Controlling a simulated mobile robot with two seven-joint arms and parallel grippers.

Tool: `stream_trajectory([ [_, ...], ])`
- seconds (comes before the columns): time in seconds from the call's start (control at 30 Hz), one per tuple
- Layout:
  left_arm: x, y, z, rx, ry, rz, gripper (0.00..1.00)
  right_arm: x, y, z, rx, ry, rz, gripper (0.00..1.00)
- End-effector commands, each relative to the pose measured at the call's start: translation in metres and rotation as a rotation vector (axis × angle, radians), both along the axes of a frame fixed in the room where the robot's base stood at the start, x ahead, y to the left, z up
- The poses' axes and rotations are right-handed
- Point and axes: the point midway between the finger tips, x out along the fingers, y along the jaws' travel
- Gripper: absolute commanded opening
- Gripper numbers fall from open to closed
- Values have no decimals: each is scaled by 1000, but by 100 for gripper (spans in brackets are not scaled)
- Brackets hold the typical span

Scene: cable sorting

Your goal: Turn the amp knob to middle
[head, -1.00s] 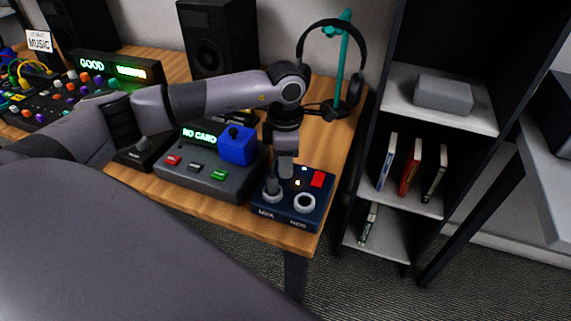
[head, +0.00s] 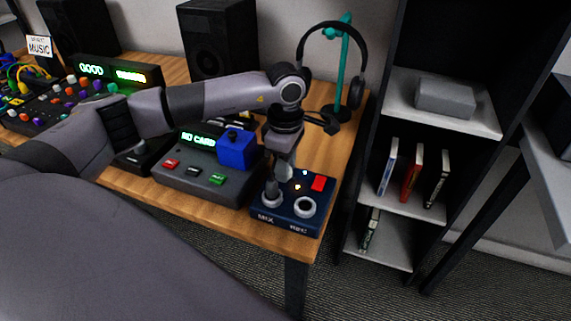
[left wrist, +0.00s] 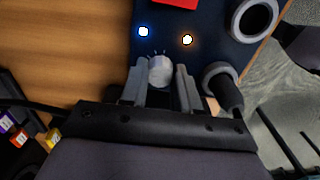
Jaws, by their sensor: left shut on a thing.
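The amp is a dark blue box (head: 284,221) at the front right corner of the desk, with MIX and REC labels. Its small silver-white knob (left wrist: 160,71) shows in the left wrist view, with tick marks beyond it. My left gripper (head: 283,176) reaches down over the amp and mostly hides the knob in the head view. In the left wrist view the fingers of my left gripper (left wrist: 159,78) stand on either side of the knob, closed on it. My right gripper is not in view.
A dark plug (head: 272,188) stands in the MIX socket beside my fingers; the REC socket ring (head: 304,207) is empty. A red block (head: 319,183) sits on the amp. A grey console (head: 200,185) with a blue block (head: 236,150) is left. A headphone stand (head: 342,75) stands behind.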

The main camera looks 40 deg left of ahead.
Motion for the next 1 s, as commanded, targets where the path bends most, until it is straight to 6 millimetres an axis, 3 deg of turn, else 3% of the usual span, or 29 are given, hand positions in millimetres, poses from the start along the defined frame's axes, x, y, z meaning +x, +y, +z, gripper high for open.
stream_trajectory([
  [0.17, 1, 0, 2, -2, -5, 1, 0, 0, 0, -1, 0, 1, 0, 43],
  [0.2, 1, 0, 2, -2, -5, 2, 34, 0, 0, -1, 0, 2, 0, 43],
  [0.27, 1, 0, 2, -2, -5, 2, 53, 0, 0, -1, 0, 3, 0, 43],
  [0.3, 1, 0, 2, -2, -4, 2, 56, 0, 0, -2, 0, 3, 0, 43],
  [0.63, 1, 0, 5, -1, -3, 2, 56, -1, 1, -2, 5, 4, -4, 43],
  [1.0, 1, 0, 61, -2, -5, 2, 56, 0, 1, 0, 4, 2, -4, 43],
])
